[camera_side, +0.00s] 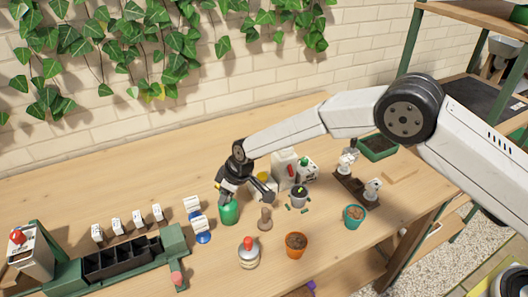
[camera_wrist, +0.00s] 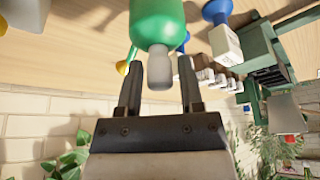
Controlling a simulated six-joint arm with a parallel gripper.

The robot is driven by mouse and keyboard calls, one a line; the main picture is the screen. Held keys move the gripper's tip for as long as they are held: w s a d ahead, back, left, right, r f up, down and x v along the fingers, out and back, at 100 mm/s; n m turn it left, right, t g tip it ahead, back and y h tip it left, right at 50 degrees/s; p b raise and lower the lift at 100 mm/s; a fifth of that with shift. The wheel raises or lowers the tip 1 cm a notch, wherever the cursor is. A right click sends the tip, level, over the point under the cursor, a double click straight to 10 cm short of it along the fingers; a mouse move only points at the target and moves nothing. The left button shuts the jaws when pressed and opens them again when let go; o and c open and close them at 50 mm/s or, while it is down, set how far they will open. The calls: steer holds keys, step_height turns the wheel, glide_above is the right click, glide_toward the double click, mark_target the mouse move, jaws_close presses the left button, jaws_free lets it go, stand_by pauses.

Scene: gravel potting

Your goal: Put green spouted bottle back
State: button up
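The green spouted bottle (camera_side: 229,213) is on the wooden table in the side view, just below my gripper. In the wrist view, its green body (camera_wrist: 158,22) is at the top centre. Its pale spout (camera_wrist: 158,72) points towards my gripper. My gripper (camera_wrist: 161,82) is open, with one finger on each side of the spout and visible gaps between. In the side view, my gripper (camera_side: 243,192) hides the bottle's top. I cannot tell whether the bottle touches the table.
A green holder with black compartments (camera_side: 122,258) is at the left. Blue-based white-tagged items (camera_side: 202,229) stand close left of the bottle. The back left table is clear.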

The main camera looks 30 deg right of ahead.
steer(key=shift+o, duration=0.7)
steer(key=shift+r, duration=0.2)
steer(key=v, duration=1.2)
